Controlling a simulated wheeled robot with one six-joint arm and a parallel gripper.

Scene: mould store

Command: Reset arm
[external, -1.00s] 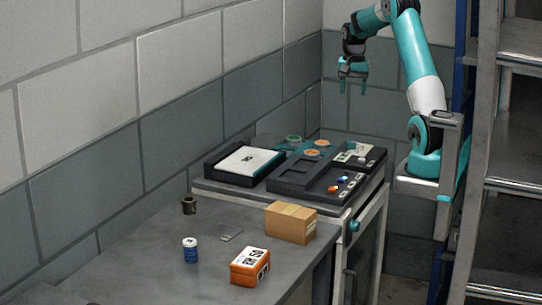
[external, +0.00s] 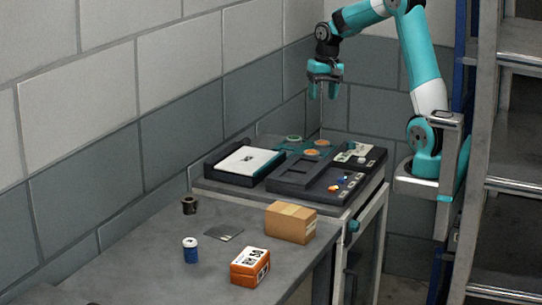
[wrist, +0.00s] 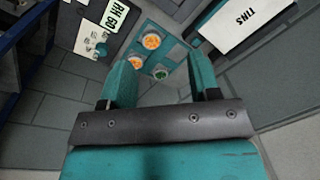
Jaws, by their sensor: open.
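My gripper (external: 323,91) hangs in the air above the back bench with its two teal fingers pointing down. It is open and nothing is between the fingers. In the wrist view my gripper (wrist: 161,72) shows its fingers apart, with a teal panel bearing two orange discs (wrist: 152,41) and a green disc (wrist: 160,74) beyond them. My arm is bent, reaching out to the left from its mount at the right.
A black tray with a white panel (external: 250,161) and a dark sorting tray (external: 290,183) lie on the back bench. In front are a cardboard box (external: 290,224), an orange box (external: 249,268), a blue jar (external: 190,251) and a dark cup (external: 189,206). A metal rack (external: 510,130) stands right.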

